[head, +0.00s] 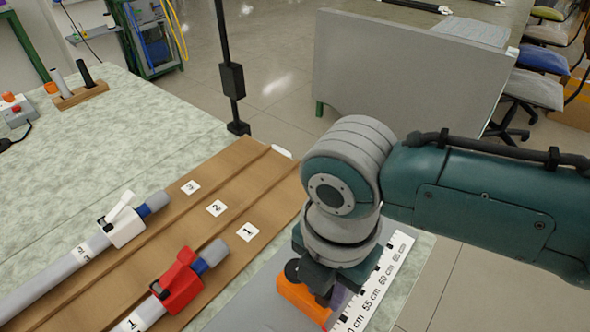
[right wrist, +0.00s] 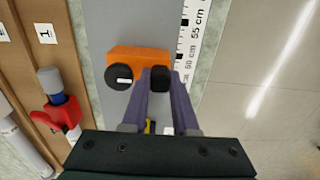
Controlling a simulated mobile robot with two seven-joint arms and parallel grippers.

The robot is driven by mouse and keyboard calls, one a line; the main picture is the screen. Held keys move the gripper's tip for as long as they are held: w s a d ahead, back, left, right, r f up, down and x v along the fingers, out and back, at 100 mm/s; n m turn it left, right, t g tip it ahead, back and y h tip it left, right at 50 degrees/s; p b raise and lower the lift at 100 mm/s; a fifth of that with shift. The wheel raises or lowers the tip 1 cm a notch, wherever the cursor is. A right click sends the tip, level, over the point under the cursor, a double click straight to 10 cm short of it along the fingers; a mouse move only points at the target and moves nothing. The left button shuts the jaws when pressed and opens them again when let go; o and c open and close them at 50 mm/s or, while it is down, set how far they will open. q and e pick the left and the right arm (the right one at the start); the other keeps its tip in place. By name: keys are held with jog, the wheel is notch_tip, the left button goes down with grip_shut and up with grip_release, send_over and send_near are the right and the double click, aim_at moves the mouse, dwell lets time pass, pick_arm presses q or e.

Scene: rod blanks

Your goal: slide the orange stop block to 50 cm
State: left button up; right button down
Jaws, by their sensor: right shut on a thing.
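The orange stop block (head: 300,303) sits on a grey rail (head: 250,312) at the front of the head view, beside a white ruler (head: 392,262). In the right wrist view the orange stop block (right wrist: 125,54) lies across the rail, with a round black knob (right wrist: 118,77) on its near side. Its right end is next to the ruler (right wrist: 200,28), a little below the 55 cm label. The fingers of my right gripper (right wrist: 162,82) are closed around a black part at the block's right end. In the head view my right gripper (head: 318,282) hides part of the block.
To the left, a brown board (head: 215,232) carries numbered labels and grey rods, with a red clamp (head: 180,283) and a white clamp (head: 122,226). A wooden holder (head: 82,95) stands on the green table at the back left. Open floor lies right of the table.

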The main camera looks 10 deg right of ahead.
dwell(0.7)
jog(key=shift+w+d, duration=1)
jog(key=shift+d, duration=0.25)
jog(key=c, duration=1)
grip_release()
jog(key=shift+o, duration=0.2)
